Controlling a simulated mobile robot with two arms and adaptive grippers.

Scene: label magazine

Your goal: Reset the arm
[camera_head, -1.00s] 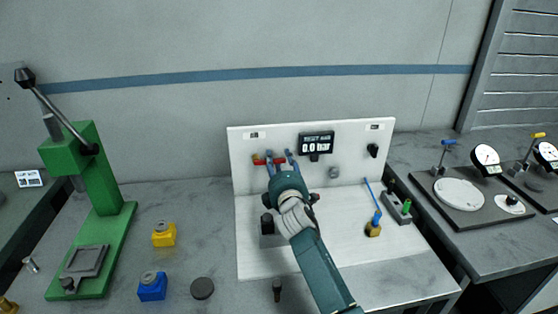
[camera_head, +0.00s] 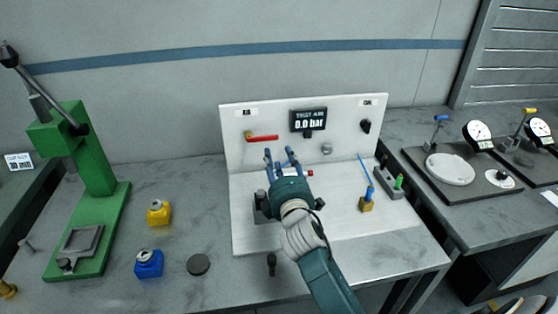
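My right gripper (camera_head: 281,158) is in front of the white test panel (camera_head: 350,135), above its white base. Its two blue fingers point toward the panel and are spread apart, with nothing seen between them. A red lever with a yellow end (camera_head: 262,138) is on the panel, just beyond and to the left of the fingertips, apart from them in the picture. The display (camera_head: 308,120) reads 0.0 bar. My wrist hides part of a dark fixture (camera_head: 262,204) on the base. My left gripper is not in view.
A green press (camera_head: 90,160) stands at left. A yellow block (camera_head: 159,212), a blue block (camera_head: 149,263) and a dark disc (camera_head: 198,264) lie on the grey bench. A brass piece with a blue stem (camera_head: 367,199) stands right of my arm. Dial gauges (camera_head: 478,133) stand at right.

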